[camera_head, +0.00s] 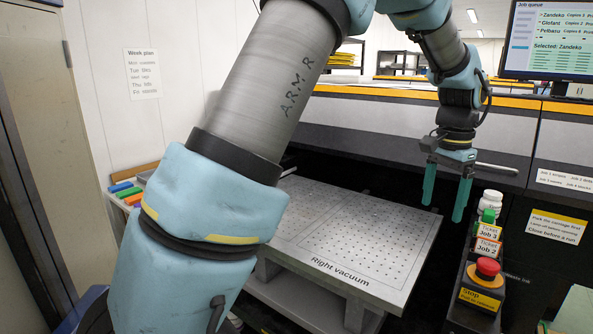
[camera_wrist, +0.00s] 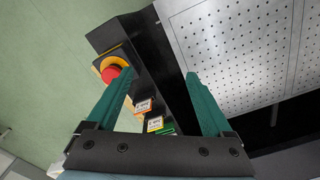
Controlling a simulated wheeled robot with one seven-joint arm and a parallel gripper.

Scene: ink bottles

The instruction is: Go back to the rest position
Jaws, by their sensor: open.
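My gripper (camera_head: 446,196) hangs from my arm at the right of the head view, fingers pointing down. Its two teal fingers are apart with nothing between them. In the wrist view my gripper (camera_wrist: 160,88) also shows open and empty. It is in the air to the left of the narrow black ledge with the bottles and the stop button, and near the right edge of the perforated vacuum table. No contact with anything shows.
The "Right vacuum" table (camera_head: 345,235) is bare. On the ledge stand a red stop button (camera_head: 487,268), ticketed Job 2 and Job 3 items (camera_head: 488,233) and a white bottle (camera_head: 491,200). A monitor (camera_head: 548,40) is at upper right. Coloured blocks (camera_head: 124,190) lie at left.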

